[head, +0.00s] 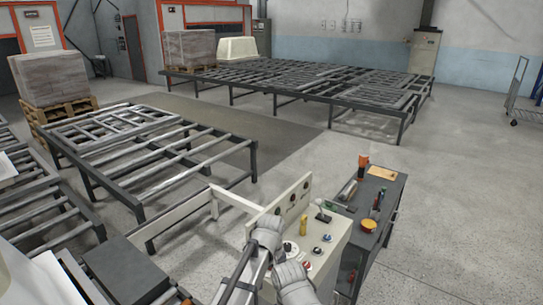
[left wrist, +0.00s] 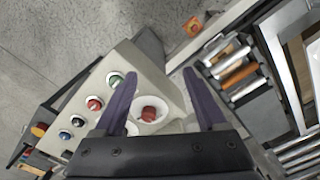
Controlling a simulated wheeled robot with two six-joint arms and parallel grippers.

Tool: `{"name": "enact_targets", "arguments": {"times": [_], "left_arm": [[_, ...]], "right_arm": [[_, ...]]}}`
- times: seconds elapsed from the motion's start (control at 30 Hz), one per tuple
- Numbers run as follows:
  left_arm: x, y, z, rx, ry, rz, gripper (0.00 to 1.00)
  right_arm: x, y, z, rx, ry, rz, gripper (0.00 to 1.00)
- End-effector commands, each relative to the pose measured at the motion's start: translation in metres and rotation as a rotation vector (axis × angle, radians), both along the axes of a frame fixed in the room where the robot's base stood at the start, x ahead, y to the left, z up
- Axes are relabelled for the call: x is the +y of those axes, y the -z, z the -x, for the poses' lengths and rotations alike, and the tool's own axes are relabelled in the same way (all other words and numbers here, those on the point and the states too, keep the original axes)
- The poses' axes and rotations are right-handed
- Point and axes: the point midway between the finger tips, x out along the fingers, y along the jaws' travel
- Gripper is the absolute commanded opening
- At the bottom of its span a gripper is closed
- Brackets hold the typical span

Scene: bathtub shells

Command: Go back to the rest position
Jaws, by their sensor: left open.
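The control panel (head: 335,240) is a beige console with coloured buttons and knobs, at the lower middle of the head view. My left gripper (head: 266,238) is over its left side, and its fingers are hard to make out there. In the left wrist view my left gripper (left wrist: 160,85) is open, with two dark purple fingers spread apart. A red button (left wrist: 149,113) in a white round collar shows between the fingers, and nothing is held. Whether a finger touches the panel cannot be told.
A dark tool cabinet (head: 383,188) with tools on top stands right of the panel. A roller conveyor (head: 150,150) lies to the left, and a longer one (head: 310,82) is behind. A pallet load (head: 48,78) stands at the far left.

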Motion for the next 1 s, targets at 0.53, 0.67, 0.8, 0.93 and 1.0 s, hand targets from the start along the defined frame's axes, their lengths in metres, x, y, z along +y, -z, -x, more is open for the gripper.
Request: {"name": "enact_targets", "arguments": {"times": [0.53, 0.67, 0.8, 0.93, 1.0], "left_arm": [[0.071, 0.0, 0.036, -0.025, 0.097, 0.003, 0.74], [0.099, 0.0, 0.053, -0.036, 0.14, 0.003, 0.74], [0.125, 0.0, 0.072, -0.049, 0.188, 0.0, 0.74], [0.147, 0.0, 0.089, -0.058, 0.23, -0.003, 0.74], [0.156, 0.0, 0.098, -0.063, 0.25, -0.006, 0.74]], "right_arm": [[0.0, 0.0, 0.0, 0.0, 0.0, 0.0, 0.5], [0.0, 0.0, 0.0, 0.0, 0.0, 0.0, 0.5], [0.0, 0.0, 0.0, 0.0, 0.0, 0.0, 0.5], [0.0, 0.0, 0.0, 0.0, 0.0, 0.0, 0.5], [0.0, 0.0, 0.0, 0.0, 0.0, 0.0, 0.5]]}}
